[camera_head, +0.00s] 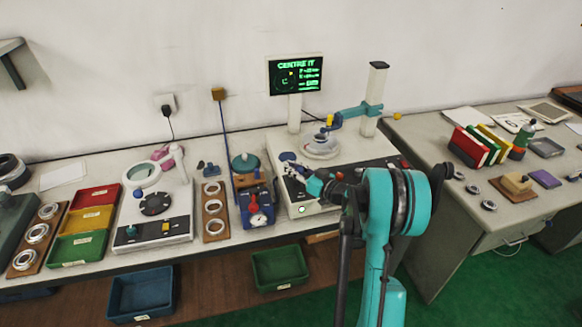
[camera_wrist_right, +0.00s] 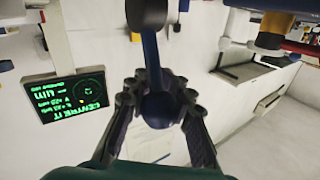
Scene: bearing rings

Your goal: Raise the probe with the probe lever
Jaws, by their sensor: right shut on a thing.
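The probe machine (camera_head: 345,182) stands on the bench, with a teal probe arm (camera_head: 352,112) on a tall post. The probe, with blue and yellow parts (camera_head: 329,121), hangs over a round stage holding a ring (camera_head: 322,146). I cannot tell if the probe touches the ring. My right gripper (camera_head: 296,171) is at the machine's left front. In the right wrist view, its black fingers (camera_wrist_right: 158,100) are shut around the dark blue ball knob of the probe lever (camera_wrist_right: 157,108). The lever's shaft runs up from the knob. My left gripper is not in view.
A screen (camera_head: 295,75) reading "CENTRE IT" stands behind the machine. The right bench (camera_head: 465,215) holds folders and loose rings.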

